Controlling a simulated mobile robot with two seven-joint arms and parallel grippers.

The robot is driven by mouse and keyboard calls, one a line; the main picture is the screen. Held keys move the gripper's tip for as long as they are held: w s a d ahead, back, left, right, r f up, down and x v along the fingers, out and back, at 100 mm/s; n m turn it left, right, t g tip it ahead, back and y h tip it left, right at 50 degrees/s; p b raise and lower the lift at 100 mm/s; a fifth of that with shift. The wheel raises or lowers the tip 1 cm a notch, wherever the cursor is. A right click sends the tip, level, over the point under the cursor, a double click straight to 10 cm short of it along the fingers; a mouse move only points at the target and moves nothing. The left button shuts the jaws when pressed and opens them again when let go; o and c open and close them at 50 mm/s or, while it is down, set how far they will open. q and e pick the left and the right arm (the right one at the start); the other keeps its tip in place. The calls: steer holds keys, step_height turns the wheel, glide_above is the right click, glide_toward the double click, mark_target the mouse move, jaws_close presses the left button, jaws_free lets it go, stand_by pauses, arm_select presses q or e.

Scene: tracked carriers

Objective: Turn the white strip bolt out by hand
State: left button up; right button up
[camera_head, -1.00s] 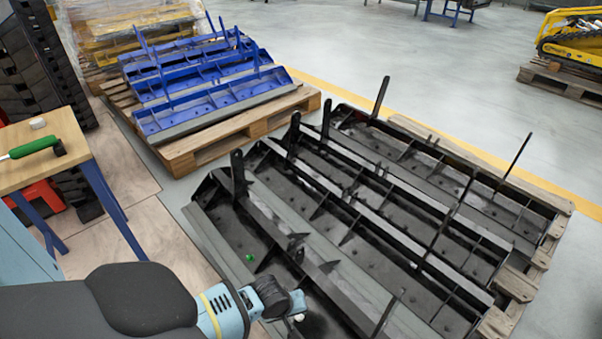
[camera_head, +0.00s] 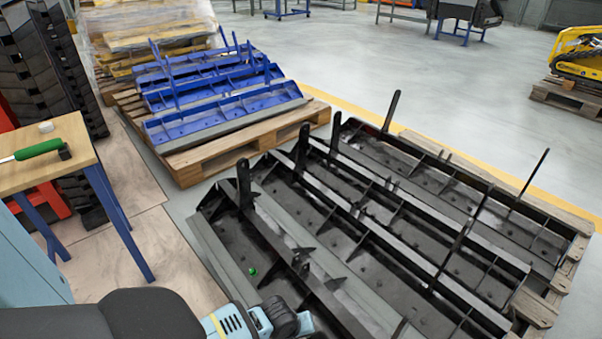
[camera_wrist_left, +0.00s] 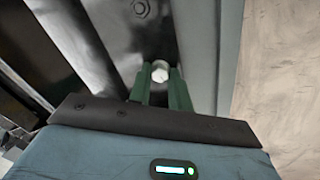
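The white bolt (camera_wrist_left: 159,71) shows in the left wrist view as a pale head between the tips of my green fingers. My left gripper (camera_wrist_left: 160,86) has one finger on each side of it, with no clear gap, so it looks shut on the bolt. Whether the bolt's shank sits in a hole is hidden. A green bolt (camera_head: 252,271) sits on that carrier. My right gripper is not in view.
Several black carriers with upright posts lie on a wooden pallet (camera_head: 532,308). Blue carriers (camera_head: 225,120) lie on another pallet behind. A workbench (camera_head: 60,165) with a green-handled tool (camera_head: 38,149) stands at left. A dark bolt head (camera_wrist_left: 140,8) shows in the wrist view.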

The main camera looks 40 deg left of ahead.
arm_select(q)
jaws_close()
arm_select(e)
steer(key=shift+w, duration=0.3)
arm_select(q)
steer(key=shift+d+r+n+p, duration=0.1)
steer(key=shift+n+p, duration=0.25)
steer(key=shift+n, duration=0.15)
steer(key=n+p, duration=0.1)
steer(key=n, duration=0.2)
steer(key=shift+d+r, duration=0.1)
steer(key=n+p, duration=0.1)
steer(key=n, duration=0.1)
steer(key=shift+n, duration=0.4)
steer(key=shift+n+p, duration=0.55)
steer(key=shift+n, duration=0.65)
steer(key=shift+f+n, duration=0.25)
steer(key=shift+n, duration=0.05)
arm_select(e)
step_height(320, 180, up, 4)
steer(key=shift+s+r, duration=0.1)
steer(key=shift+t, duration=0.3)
